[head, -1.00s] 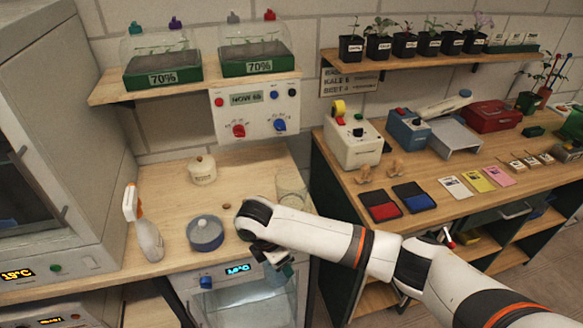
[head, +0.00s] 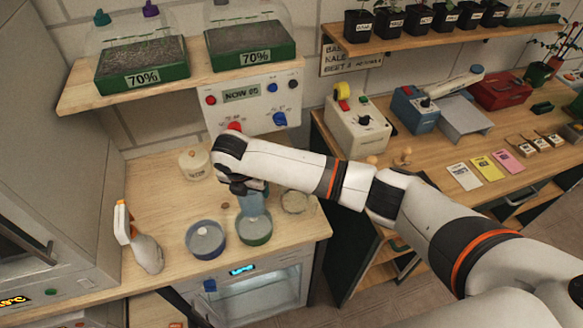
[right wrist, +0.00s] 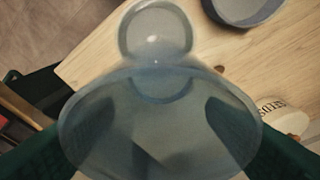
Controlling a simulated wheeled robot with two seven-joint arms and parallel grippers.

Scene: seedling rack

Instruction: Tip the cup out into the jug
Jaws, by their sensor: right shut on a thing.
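My right gripper (head: 244,188) is shut on a translucent blue-grey cup (head: 252,205), which hangs tilted above the worktop. In the right wrist view the cup (right wrist: 160,125) fills the middle between two green fingers. A clear round glass vessel (head: 295,202) stands to the right. I cannot tell which of these is the jug, or whether anything is flowing. My left gripper is out of view.
A lidded cream jar (head: 195,164) stands behind. A control panel (head: 250,97) is on the wall behind the arm. The worktop's front edge is close.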

